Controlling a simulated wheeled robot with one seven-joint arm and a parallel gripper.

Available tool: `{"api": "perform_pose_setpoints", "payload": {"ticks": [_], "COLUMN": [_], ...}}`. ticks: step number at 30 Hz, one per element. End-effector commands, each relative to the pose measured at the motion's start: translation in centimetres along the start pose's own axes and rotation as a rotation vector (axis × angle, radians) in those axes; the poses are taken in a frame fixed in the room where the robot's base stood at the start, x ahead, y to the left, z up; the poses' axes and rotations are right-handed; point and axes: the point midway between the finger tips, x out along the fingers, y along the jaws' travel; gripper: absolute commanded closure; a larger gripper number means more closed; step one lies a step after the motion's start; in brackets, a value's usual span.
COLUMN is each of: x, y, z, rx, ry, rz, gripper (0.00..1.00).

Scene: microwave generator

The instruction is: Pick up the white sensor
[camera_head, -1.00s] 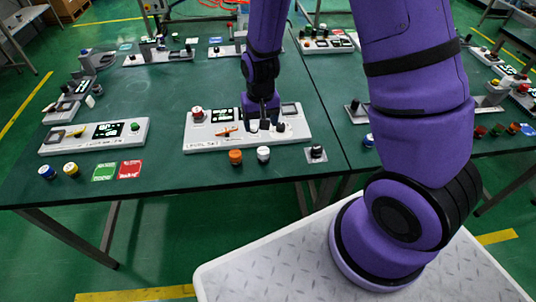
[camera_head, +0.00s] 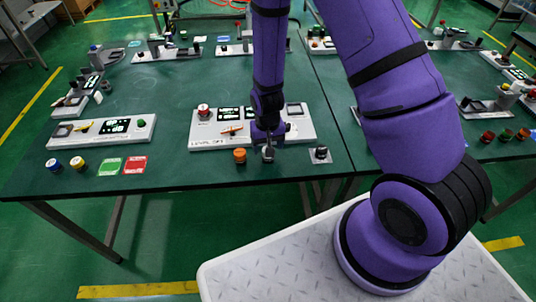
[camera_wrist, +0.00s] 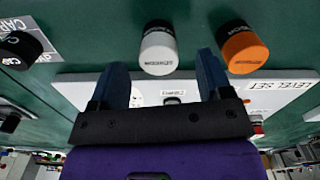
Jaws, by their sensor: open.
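The white sensor (camera_wrist: 158,52) is a short white cylinder with a dark top part, standing on the green table in the wrist view. My gripper (camera_wrist: 163,60) is open, with its two blue-grey fingers apart. In the picture the sensor appears between and just beyond the fingertips; I cannot tell whether they touch it. In the head view my gripper (camera_head: 268,153) is low over the table's front area, in front of the panel, and hides most or all of the sensor.
An orange cylinder (camera_wrist: 244,50) stands close beside the right finger. A black cap piece (camera_wrist: 20,49) is at the left, on a grey plate (camera_head: 329,159). The white level-set panel (camera_head: 205,142) lies directly behind my gripper. Green and red cards (camera_head: 134,166) lie farther left.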

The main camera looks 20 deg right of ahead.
Motion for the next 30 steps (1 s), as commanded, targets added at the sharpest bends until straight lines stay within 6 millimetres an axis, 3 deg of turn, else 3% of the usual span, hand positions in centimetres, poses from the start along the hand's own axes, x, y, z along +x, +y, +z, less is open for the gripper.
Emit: {"api": "perform_pose_setpoints", "payload": {"ticks": [9, 20, 27, 30], "x": [3.8, 4.3, 4.3, 4.3], "y": [0.1, 0.1, 0.1, 0.1], "z": [0.3, 0.2, 0.3, 0.3], "rx": [0.0, 0.0, 0.0, 0.0], "ry": [-0.003, -0.001, -0.001, -0.001], "rz": [0.001, 0.0, 0.0, 0.0], "gripper": [0.28, 0.28, 0.83, 0.84]}}
